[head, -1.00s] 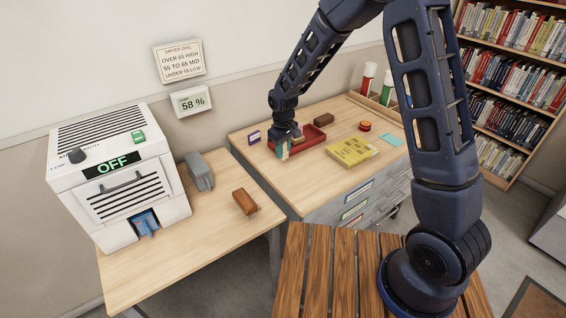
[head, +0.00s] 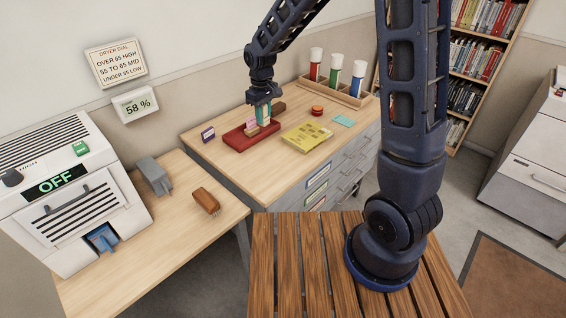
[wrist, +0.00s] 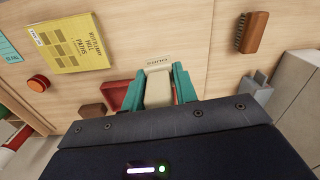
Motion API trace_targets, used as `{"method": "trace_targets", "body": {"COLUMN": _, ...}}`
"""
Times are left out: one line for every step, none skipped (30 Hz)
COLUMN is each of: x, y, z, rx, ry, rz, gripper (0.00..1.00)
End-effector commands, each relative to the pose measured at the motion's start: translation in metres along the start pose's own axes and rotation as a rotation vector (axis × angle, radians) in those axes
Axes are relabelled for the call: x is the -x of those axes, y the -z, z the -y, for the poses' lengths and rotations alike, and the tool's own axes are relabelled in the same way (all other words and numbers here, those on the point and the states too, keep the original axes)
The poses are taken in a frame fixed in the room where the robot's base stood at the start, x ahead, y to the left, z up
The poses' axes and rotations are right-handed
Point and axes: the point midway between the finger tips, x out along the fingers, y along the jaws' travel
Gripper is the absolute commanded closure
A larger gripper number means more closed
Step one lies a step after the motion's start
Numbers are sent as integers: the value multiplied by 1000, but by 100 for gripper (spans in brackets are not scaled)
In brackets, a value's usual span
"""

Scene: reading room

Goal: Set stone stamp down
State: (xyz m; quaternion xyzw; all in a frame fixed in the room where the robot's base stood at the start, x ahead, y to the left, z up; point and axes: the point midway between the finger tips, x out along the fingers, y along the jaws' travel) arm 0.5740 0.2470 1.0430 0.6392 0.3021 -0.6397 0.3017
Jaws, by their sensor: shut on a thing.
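My gripper (wrist: 157,84) is shut on a cream block-shaped stone stamp (wrist: 158,90), held between its teal fingers. Dark lettering shows on the stamp's end in the wrist view. In the head view my gripper (head: 263,112) is over the red tray (head: 240,143) on the drawer cabinet's top. A small light-coloured piece shows at the tray beside the fingers. The tray also shows in the wrist view (wrist: 114,97), partly behind the left finger. I cannot tell whether the stamp touches anything below it.
A brown block (head: 278,107), yellow booklet (head: 307,137), round red pot (head: 317,110) and mint card (head: 344,120) lie nearby. A purple-marked card (head: 208,134) stands left of the tray, a tube rack (head: 345,97) behind. The lower table holds a brush (head: 206,200) and dryer (head: 75,190).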

Motion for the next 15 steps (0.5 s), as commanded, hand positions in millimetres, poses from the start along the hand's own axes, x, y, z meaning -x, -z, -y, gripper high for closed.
{"method": "trace_targets", "body": {"x": 1, "y": -12, "z": -12, "rx": -21, "ry": -1, "rz": -2, "gripper": 97}}
{"method": "trace_targets", "body": {"x": 1, "y": -19, "z": -17, "rx": -31, "ry": -1, "rz": -2, "gripper": 97}}
{"method": "trace_targets", "body": {"x": 1, "y": -27, "z": -24, "rx": -42, "ry": 0, "rz": -2, "gripper": 97}}
{"method": "trace_targets", "body": {"x": 1, "y": -33, "z": -29, "rx": -50, "ry": 0, "rz": -1, "gripper": 97}}
{"method": "trace_targets", "body": {"x": 1, "y": -38, "z": -32, "rx": -57, "ry": 0, "rz": -1, "gripper": 97}}
{"method": "trace_targets", "body": {"x": 1, "y": -45, "z": -38, "rx": -67, "ry": -1, "rz": -1, "gripper": 97}}
{"method": "trace_targets", "body": {"x": 0, "y": -49, "z": -40, "rx": -73, "ry": 0, "rz": -1, "gripper": 97}}
{"method": "trace_targets", "body": {"x": 0, "y": -54, "z": -43, "rx": -79, "ry": 0, "rz": 0, "gripper": 97}}
{"method": "trace_targets", "body": {"x": 0, "y": -58, "z": -46, "rx": -85, "ry": 0, "rz": 0, "gripper": 97}}
{"method": "trace_targets", "body": {"x": 0, "y": -61, "z": -48, "rx": -89, "ry": 0, "rz": -1, "gripper": 97}}
{"method": "trace_targets", "body": {"x": 0, "y": -63, "z": -49, "rx": -91, "ry": -1, "rz": -1, "gripper": 97}}
{"method": "trace_targets", "body": {"x": 0, "y": -65, "z": -51, "rx": -94, "ry": -1, "rz": -1, "gripper": 97}}
{"method": "trace_targets", "body": {"x": -2, "y": -67, "z": -52, "rx": -96, "ry": 0, "rz": -1, "gripper": 97}}
{"method": "trace_targets", "body": {"x": -4, "y": -68, "z": -52, "rx": -97, "ry": 0, "rz": 0, "gripper": 97}}
{"method": "trace_targets", "body": {"x": -8, "y": -68, "z": -53, "rx": -98, "ry": 0, "rz": 1, "gripper": 97}}
